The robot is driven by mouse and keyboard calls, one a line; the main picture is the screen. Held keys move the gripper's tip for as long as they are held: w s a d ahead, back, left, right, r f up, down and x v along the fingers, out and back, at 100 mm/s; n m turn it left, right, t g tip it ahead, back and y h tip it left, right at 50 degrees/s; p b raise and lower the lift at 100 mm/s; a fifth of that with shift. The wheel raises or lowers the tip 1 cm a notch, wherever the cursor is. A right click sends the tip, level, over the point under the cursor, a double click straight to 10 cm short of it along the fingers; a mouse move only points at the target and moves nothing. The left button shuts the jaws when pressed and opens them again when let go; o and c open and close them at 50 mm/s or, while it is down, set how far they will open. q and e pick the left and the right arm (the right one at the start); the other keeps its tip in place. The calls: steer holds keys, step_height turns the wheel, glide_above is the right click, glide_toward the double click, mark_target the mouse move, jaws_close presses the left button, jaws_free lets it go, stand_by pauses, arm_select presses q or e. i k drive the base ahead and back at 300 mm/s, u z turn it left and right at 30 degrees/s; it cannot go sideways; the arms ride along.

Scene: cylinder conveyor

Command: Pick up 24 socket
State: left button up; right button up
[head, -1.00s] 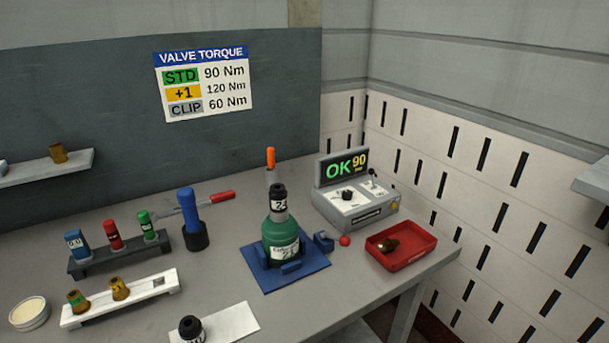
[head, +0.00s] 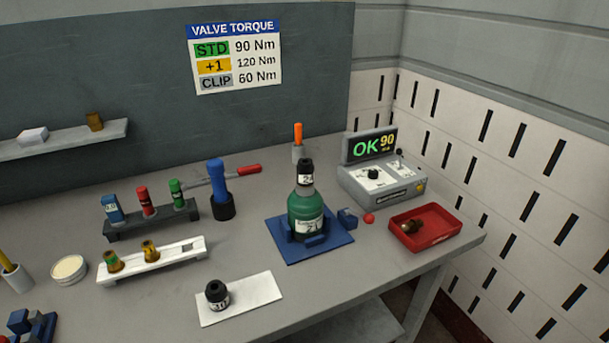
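A black socket (head: 305,172) with a white label sits on top of the green cylinder (head: 303,215); the label seems to start with 2, the rest is unclear. The cylinder stands upright in a blue fixture (head: 285,250) on the table. A second black socket (head: 217,295) stands on a white sheet (head: 255,297) near the front edge; its label is too small to read surely. Neither of my grippers is in view.
Blue, red and green pieces stand in a dark rack (head: 152,226). Brass fittings (head: 150,250) sit in a white rack (head: 178,255). A torque unit (head: 380,183) reading OK 90 and a red tray (head: 447,238) with a brass part are at the right.

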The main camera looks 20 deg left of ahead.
mark_target(304, 166)
steer(key=u, duration=0.15)
steer(key=k, duration=0.25)
steer(key=u, duration=0.05)
steer(key=i, duration=0.8)
steer(key=u, duration=0.75)
